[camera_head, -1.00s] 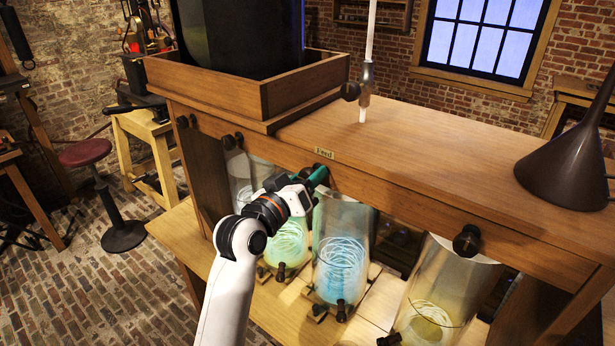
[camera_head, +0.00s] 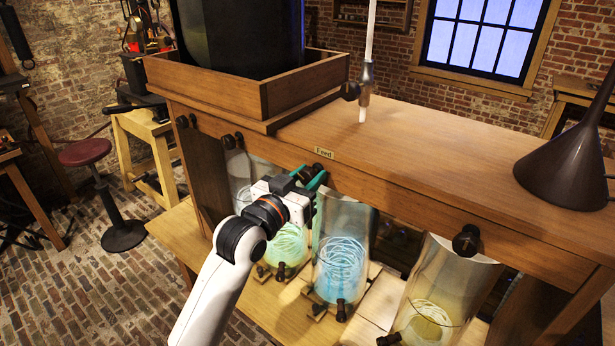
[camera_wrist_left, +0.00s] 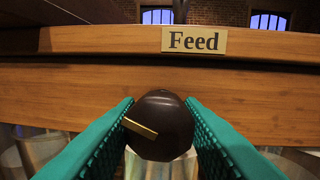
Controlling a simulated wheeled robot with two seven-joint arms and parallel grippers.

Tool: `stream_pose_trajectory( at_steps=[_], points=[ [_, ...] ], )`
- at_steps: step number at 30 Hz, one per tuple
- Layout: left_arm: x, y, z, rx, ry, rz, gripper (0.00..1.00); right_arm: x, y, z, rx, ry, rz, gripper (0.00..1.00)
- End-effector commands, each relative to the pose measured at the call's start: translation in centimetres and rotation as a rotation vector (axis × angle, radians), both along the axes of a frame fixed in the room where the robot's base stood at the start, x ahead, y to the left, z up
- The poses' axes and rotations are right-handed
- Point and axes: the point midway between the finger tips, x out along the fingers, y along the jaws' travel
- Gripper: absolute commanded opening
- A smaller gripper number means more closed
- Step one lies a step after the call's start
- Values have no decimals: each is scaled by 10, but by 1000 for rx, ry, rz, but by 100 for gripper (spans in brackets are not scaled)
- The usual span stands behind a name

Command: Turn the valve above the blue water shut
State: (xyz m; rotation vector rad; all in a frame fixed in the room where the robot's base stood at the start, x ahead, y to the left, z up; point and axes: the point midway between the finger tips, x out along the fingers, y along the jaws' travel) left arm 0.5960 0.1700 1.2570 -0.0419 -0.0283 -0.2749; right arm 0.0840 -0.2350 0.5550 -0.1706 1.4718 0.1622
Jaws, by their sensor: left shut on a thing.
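The dark round valve knob (camera_wrist_left: 160,125) sits on the wooden beam below the "Feed" label (camera_wrist_left: 194,40), with a brass pointer (camera_wrist_left: 140,128) slanting across its face. In the head view the valve (camera_head: 325,172) is partly hidden by my gripper, above the jar of blue water (camera_head: 341,265). My left gripper (camera_head: 311,177) reaches it from the front left. In the left wrist view its green fingers (camera_wrist_left: 162,112) stand on both sides of the knob, shut on it. My right gripper is not in view.
A jar with greenish water (camera_head: 286,243) stands left of the blue one and a yellow one (camera_head: 432,312) to the right. Another dark valve (camera_head: 466,240) is on the beam at right. A dark funnel (camera_head: 565,165) and glass tube (camera_head: 370,30) stand on top.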

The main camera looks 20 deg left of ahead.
Motion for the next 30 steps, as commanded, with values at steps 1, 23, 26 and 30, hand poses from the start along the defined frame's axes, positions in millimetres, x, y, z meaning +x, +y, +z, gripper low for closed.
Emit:
stream_pose_trajectory(
  at_steps=[1,23,26,30],
  points=[
    [0,1,1,49,-17,0,11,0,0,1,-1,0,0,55],
    [0,1,2,697,-255,0,11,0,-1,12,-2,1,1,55],
    [0,1,2,779,-285,0,11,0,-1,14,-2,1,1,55],
    [0,1,1,879,-321,0,11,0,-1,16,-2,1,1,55]
  ],
)
